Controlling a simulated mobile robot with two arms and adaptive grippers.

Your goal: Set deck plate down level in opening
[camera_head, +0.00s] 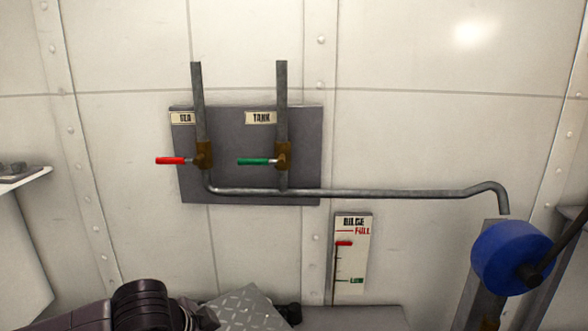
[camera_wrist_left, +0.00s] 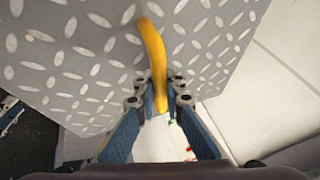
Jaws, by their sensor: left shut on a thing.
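The deck plate (camera_wrist_left: 80,50) is grey metal with a raised tread pattern and fills much of the left wrist view. A yellow handle (camera_wrist_left: 152,50) stands out from it. My left gripper (camera_wrist_left: 158,92) is shut on the yellow handle, with a blue-sided finger on each side of it. In the head view a corner of the plate (camera_head: 245,310) shows tilted at the bottom edge, beside my dark left arm; the gripper there is mostly hidden. The opening cannot be made out in either view.
A wall panel (camera_head: 240,118) carries pipes with a red-handled valve (camera_head: 172,160) and a green-handled valve (camera_head: 253,161). A bilge gauge (camera_head: 351,258) is below. A blue round part (camera_head: 510,257) with a dark rod stands right. A shelf (camera_head: 22,178) juts out left.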

